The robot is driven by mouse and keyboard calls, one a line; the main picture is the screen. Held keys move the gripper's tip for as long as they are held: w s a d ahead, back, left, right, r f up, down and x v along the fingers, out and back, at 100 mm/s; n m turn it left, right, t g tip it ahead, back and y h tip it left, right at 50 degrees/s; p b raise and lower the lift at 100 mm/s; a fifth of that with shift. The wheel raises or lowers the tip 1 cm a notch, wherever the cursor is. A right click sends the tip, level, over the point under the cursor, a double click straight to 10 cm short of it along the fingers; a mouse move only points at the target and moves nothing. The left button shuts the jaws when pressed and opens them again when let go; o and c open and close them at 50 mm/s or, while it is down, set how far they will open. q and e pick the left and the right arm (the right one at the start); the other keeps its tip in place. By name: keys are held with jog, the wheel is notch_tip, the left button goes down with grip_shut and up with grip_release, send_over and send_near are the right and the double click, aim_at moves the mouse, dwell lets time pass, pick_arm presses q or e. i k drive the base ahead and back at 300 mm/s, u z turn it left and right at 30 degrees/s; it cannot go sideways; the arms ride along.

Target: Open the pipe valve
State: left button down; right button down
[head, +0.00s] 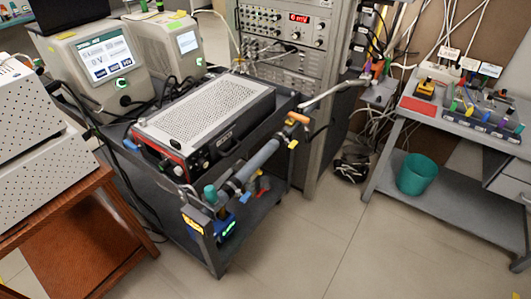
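A grey pipe (256,162) runs along the right side of a dark cart, tilted up from front left to back right. An orange handle (298,118) sits at its upper far end, lying across the pipe. A teal cap or knob (210,194) stands near its lower front end. I cannot tell for sure which of these turns the valve, or whether it is open or closed. Neither of my grippers is in view.
The dark cart (233,240) carries a perforated metal instrument (208,112). An equipment rack (290,45) stands behind it. A grey bench (450,127) with a teal bin (417,174) is at right, a wooden table (75,235) at left. The floor (330,235) right of the cart is clear.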

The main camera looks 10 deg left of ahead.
aim_at(291, 114)
jog(key=k, duration=0.65)
jog(key=z, duration=0.55)
jog(key=i, duration=1.6)
jog(key=u, duration=0.45)
